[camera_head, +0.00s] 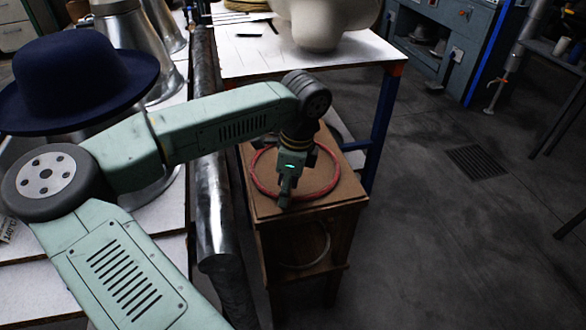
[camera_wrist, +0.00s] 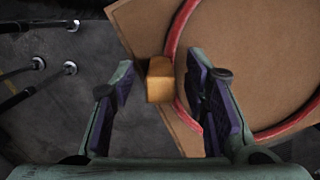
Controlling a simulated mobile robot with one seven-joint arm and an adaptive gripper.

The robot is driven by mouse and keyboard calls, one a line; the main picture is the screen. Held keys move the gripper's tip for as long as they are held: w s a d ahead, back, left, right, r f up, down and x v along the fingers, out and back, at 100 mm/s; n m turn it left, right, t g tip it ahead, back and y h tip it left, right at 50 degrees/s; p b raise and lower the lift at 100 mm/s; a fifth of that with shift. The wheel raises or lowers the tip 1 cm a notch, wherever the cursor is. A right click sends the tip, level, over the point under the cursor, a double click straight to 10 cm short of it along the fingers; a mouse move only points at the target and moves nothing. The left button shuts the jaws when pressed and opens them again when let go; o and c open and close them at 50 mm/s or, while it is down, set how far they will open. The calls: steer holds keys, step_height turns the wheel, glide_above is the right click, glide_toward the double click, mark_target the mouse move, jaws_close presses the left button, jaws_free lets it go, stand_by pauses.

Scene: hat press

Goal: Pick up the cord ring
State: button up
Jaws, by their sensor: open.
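The cord ring is a red ring (camera_head: 327,188) lying flat on the top of a small brown wooden stand (camera_head: 348,184). In the wrist view the red ring (camera_wrist: 182,32) curves down past my gripper, with its lower left part between or just below the fingers. My gripper (camera_head: 285,200) is at the near side of the ring, pointing down. In the wrist view my gripper (camera_wrist: 160,100) is open, its two fingers wide apart. A small yellow-brown block (camera_wrist: 160,80) shows between the fingers, beside the ring. My right finger hides part of the ring.
A metal roller (camera_head: 212,190) runs along the stand's left side. A white-topped table (camera_head: 290,62) with a large pale form (camera_head: 322,22) stands behind. A dark blue hat (camera_head: 75,80) is at the left. Open floor (camera_head: 440,220) lies to the right.

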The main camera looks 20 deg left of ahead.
steer(key=shift+f, duration=0.1)
steer(key=shift+c, duration=0.2)
jaws_close()
stand_by(0.4)
